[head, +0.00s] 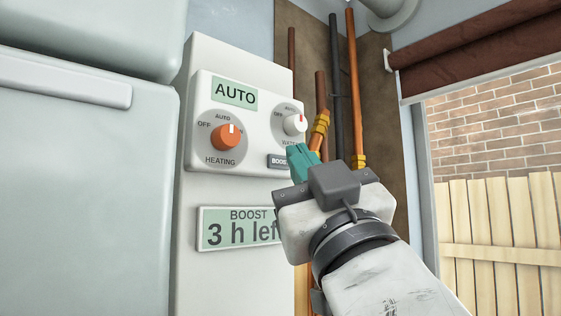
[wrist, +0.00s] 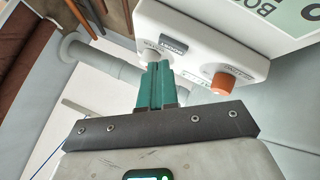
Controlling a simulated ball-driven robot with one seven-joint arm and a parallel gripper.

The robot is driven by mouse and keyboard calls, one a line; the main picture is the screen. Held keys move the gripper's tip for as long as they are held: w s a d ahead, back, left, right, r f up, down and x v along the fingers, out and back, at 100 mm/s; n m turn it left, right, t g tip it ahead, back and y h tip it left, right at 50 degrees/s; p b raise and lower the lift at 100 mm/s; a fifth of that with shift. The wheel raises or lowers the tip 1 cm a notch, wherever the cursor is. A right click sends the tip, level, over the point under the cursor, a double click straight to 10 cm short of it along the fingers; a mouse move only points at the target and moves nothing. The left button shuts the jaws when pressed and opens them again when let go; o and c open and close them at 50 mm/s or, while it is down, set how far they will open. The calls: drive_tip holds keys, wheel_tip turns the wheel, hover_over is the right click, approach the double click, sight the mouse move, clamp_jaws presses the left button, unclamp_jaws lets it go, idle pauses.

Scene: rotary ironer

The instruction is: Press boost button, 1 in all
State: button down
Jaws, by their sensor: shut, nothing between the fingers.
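The boost button (head: 276,161) is a small dark rectangle marked BOOST, low on the right of the white control panel (head: 196,155). In the wrist view the boost button (wrist: 174,47) appears upside down, just beyond my fingertips. My gripper (head: 298,154) has teal fingers, shut and empty, and overlaps the button's right end in the head view. In the wrist view my gripper (wrist: 158,66) points at the panel; I cannot tell whether it touches. A display (head: 232,229) below the panel reads "BOOST 3 h left", its right end hidden by my gripper.
The orange heating knob (head: 226,136) and white water knob (head: 295,124) flank the button area above. An AUTO display (head: 234,93) sits at the top. Copper pipes (head: 354,90) run behind at the right. A pale cabinet (head: 85,200) stands at the left.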

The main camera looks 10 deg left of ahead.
drive_tip(key=shift+a, duration=0.1)
drive_tip(key=shift+w+a, duration=0.25)
drive_tip(key=shift+w+a, duration=0.25)
drive_tip(key=shift+a, duration=0.05)
idle(0.8)
drive_tip(key=shift+d, duration=0.1)
drive_tip(key=shift+s+d, duration=0.5)
drive_tip(key=shift+d, duration=0.05)
idle(0.4)
drive_tip(key=shift+s+d+p, duration=0.15)
drive_tip(key=shift+s+d, duration=0.65)
drive_tip(key=shift+d, duration=0.2)
drive_tip(key=shift+s+d+p, duration=0.15)
drive_tip(key=shift+s+d, duration=0.6)
drive_tip(key=shift+d, duration=0.25)
